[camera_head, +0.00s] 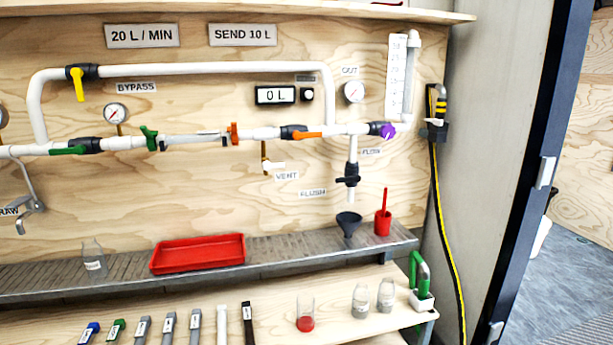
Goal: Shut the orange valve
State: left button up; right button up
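The orange valve is a dark valve body (293,132) on the white horizontal pipe, right of the centre of the board. Its orange lever (309,134) points right and lies along the pipe. Neither of my grippers is in the head view, so nothing is seen touching the lever.
An orange fitting (233,133) is left of the valve, a purple knob (389,131) right. A green lever (68,150) and a yellow lever (78,84) sit further left. Below are a red tray (198,254), a dark funnel (349,224) and a glass bottle (93,259).

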aim_at(296, 135)
jog(key=u, duration=0.35)
jog(key=k, duration=0.4)
jog(key=z, duration=0.1)
jog(key=i, duration=1.45)
jog(key=u, duration=0.9)
